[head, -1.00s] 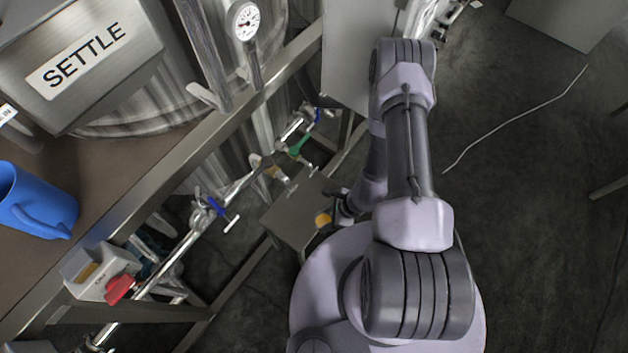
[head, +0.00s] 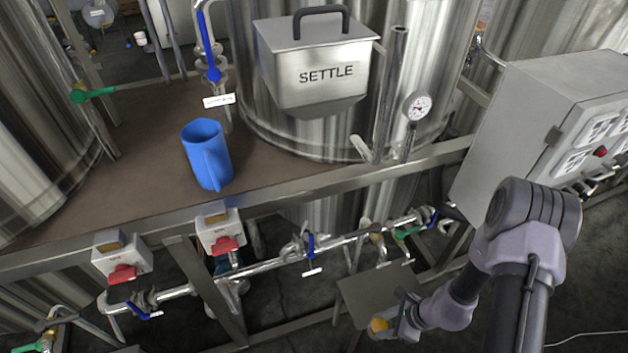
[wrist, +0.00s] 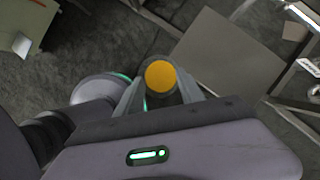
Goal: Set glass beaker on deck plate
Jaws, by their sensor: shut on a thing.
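My gripper (wrist: 160,90) is shut on a small round vessel, which I take to be the glass beaker (wrist: 161,75). It shows a yellow-orange disc inside a greyish rim, seen nearly end-on between the fingers. In the head view my gripper (head: 396,327) is low at the bottom, right of centre, with the orange-yellow beaker (head: 378,325) at its tip. The glass wall is too small to make out. The brown deck plate (head: 110,195) lies at upper left, beyond and above the gripper, well apart from the beaker.
A blue jug (head: 207,155) stands on the deck by the SETTLE tank (head: 320,60). Pipes with valves and red-handled boxes (head: 220,235) run below the deck's front edge. A grey plate (head: 375,295) sits low beside the gripper. A grey control cabinet (head: 550,110) stands right.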

